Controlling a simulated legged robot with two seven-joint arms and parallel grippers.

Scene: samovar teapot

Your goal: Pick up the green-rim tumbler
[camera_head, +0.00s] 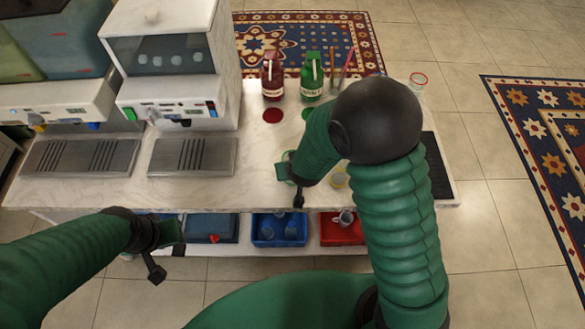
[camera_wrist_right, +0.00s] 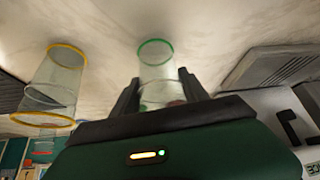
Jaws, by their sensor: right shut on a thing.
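The green-rim tumbler (camera_wrist_right: 156,70) is clear, with a green ring at one end. In the right wrist view it sits between the two dark fingers of my right gripper (camera_wrist_right: 160,92), which is shut on it. In the head view my right gripper (camera_head: 292,184) is low over the front part of the counter. The tumbler (camera_head: 283,170) is mostly hidden there by the gripper and arm. My left gripper (camera_head: 165,252) is in front of the counter at the lower left, away from the tumbler. Its finger gap is not clear.
A yellow-rim tumbler (camera_wrist_right: 66,72) stands close beside the held one; it also shows in the head view (camera_head: 340,179). Red (camera_head: 272,78) and green (camera_head: 312,76) bottles stand farther back. Machines (camera_head: 175,70) fill the left counter. Blue (camera_head: 262,232) and red (camera_head: 335,235) bins sit below.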

